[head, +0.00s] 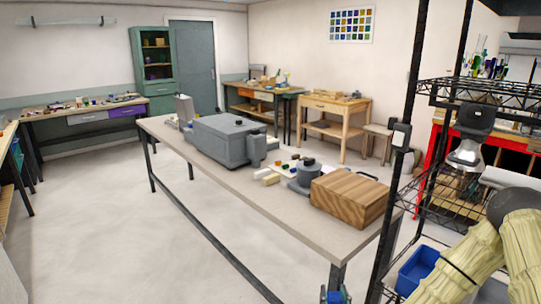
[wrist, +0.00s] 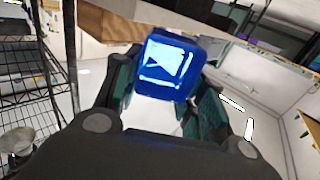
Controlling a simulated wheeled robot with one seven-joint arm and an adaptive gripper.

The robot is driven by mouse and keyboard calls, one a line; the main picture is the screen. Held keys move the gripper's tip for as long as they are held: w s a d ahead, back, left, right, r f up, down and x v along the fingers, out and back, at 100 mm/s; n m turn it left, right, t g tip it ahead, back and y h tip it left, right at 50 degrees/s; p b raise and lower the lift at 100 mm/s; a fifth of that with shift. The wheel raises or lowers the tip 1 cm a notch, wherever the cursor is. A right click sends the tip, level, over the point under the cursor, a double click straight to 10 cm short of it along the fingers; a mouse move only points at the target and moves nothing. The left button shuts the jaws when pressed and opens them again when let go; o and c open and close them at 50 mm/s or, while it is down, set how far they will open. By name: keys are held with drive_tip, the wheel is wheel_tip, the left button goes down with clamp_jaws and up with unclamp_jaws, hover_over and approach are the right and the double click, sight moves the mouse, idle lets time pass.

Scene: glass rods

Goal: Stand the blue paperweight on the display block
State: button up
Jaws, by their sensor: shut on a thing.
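The blue paperweight (wrist: 168,66) is a glossy cube with pale markings on its face. In the wrist view it sits between the two dark green fingers of my gripper (wrist: 160,82), which is shut on it. The gripper also shows at the bottom edge of the head view (head: 336,293), with a bit of the blue paperweight (head: 336,298) visible and the rest cut off. It is in front of the long table's near end, apart from the table top. I cannot tell for sure which thing is the display block; a pale block (head: 270,179) lies on the table.
The long table (head: 210,162) holds a wooden case (head: 349,194), a grey round device (head: 307,176) and a large grey machine (head: 222,138). A black wire rack (head: 398,160) stands close at right, with a blue bin (head: 419,270) low down. The floor (head: 120,235) at left is clear.

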drive_tip(key=s+f, duration=0.6)
drive_tip(key=f, duration=0.2)
drive_tip(key=shift+s+a, duration=0.15)
drive_tip(key=shift+s, duration=0.05)
drive_tip(key=shift+s, duration=0.1)
